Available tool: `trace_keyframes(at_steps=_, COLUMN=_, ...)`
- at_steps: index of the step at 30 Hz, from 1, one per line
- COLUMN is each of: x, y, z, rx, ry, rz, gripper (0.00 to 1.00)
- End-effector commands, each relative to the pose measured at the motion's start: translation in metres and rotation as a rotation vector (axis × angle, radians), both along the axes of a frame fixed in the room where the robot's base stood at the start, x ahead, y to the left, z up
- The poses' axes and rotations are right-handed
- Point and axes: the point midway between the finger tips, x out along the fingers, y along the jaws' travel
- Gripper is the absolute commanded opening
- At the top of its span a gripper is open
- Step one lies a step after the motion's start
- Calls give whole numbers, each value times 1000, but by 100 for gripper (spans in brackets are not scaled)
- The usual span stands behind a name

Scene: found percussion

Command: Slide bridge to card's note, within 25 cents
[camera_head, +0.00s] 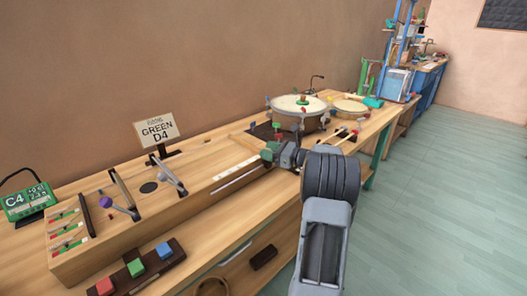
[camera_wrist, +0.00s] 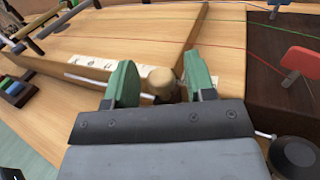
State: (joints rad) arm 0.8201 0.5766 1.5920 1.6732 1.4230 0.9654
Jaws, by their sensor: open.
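The card (camera_head: 157,130) stands at the back of the bench and reads GREEN D4. A green tuner display (camera_head: 27,201) at the far left shows C4, with smaller text I cannot read surely. The bridge (camera_wrist: 193,38) is a wooden bar across the soundboard, under a green and a red string. A round wooden knob (camera_wrist: 161,79) is at its near end. My gripper (camera_wrist: 160,86) is open, with one green finger on each side of the knob and gaps visible; it also shows in the head view (camera_head: 269,152). I cannot tell whether either finger touches the knob.
White lettered tiles (camera_wrist: 93,62) run along the soundboard's near edge, beside a pale rail. Red, green and blue blocks (camera_head: 136,267) sit on a dark strip in front. Drums (camera_head: 299,104) and mallets stand to the right of my gripper.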

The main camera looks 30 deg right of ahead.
Motion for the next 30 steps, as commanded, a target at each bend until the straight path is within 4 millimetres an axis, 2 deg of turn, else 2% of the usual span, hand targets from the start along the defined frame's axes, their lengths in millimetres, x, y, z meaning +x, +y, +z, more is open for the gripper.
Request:
trace_keyframes(at_steps=7, x=17, y=11, z=0, rx=0, ry=0, rz=1, gripper=50)
trace_keyframes(at_steps=18, x=19, y=12, z=0, rx=-1, ry=1, rz=0, gripper=50)
trace_keyframes(at_steps=30, x=19, y=12, z=0, rx=-1, ry=1, rz=0, gripper=12)
